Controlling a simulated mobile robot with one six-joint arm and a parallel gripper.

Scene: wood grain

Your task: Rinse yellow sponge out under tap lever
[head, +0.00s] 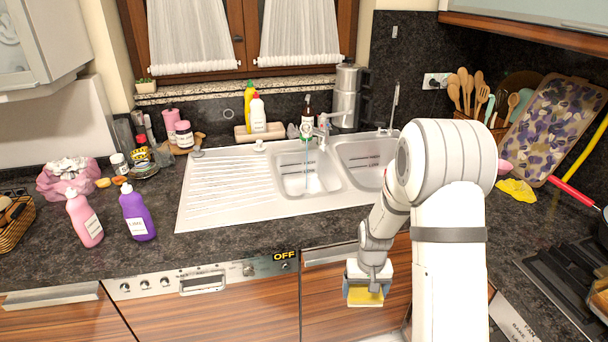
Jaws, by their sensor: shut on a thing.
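My gripper (365,287) is shut on the yellow sponge (365,297), in front of the cabinet below the counter's front edge. Only part of the sponge shows between the fingers. The tap (323,130) with its lever stands behind the double sink, up and to the left of my gripper. A thin stream of water (306,165) falls from it into the left basin (296,182). My gripper and the sponge are apart from the sink and the water.
The right basin (362,176) is partly hidden by my arm. A ribbed drainboard (230,185) is clear on the left. Pink (84,218) and purple (137,213) bottles stand left of it. A yellow cloth (516,190) lies on the right counter.

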